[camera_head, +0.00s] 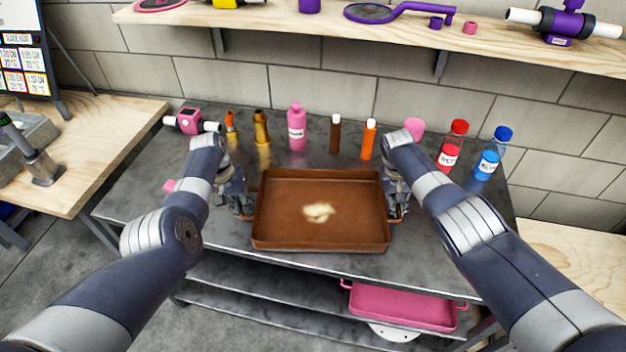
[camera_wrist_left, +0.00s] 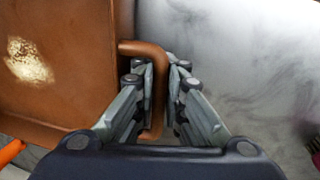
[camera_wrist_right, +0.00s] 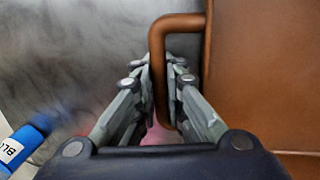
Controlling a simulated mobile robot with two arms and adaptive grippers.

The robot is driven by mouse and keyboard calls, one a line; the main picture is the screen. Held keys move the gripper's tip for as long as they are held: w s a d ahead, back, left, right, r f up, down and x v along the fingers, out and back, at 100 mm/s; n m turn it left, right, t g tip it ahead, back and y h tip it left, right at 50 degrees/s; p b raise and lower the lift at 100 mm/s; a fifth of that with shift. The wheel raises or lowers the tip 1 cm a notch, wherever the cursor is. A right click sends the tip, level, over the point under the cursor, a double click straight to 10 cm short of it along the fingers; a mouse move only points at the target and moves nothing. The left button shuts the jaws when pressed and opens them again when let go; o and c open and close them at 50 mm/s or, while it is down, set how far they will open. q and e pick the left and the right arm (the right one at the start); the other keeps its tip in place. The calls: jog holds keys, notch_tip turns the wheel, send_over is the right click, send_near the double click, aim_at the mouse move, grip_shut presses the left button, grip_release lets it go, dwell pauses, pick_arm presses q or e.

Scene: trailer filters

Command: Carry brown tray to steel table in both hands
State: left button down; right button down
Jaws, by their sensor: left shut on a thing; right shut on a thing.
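The brown tray (camera_head: 285,225) is over the front middle of the steel table (camera_head: 150,190); I cannot tell whether it rests on the top or hangs just above it. A pale patch (camera_head: 319,211) lies in it. My left gripper (camera_head: 243,208) is shut on the tray's left handle, which shows as a brown bar between its fingers in the left wrist view (camera_wrist_left: 160,85). My right gripper (camera_head: 396,207) is shut on the right handle, seen between the fingers in the right wrist view (camera_wrist_right: 158,80). The tray looks about level.
Behind the tray stand a pink bottle (camera_head: 296,130), a brown bottle (camera_head: 335,135), an orange bottle (camera_head: 369,140), a red bottle (camera_head: 452,145) and a blue bottle (camera_head: 492,155). A pink tray (camera_head: 402,307) lies on the lower shelf. The table's left part is mostly clear.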

pick_arm(q)
jog(key=c, duration=1.7)
grip_release()
jog(key=shift+d, duration=0.1)
pick_arm(e)
jog(key=c, duration=1.7)
grip_release()
jog(key=shift+a, duration=0.1)
pick_arm(q)
jog(key=shift+o, duration=0.2)
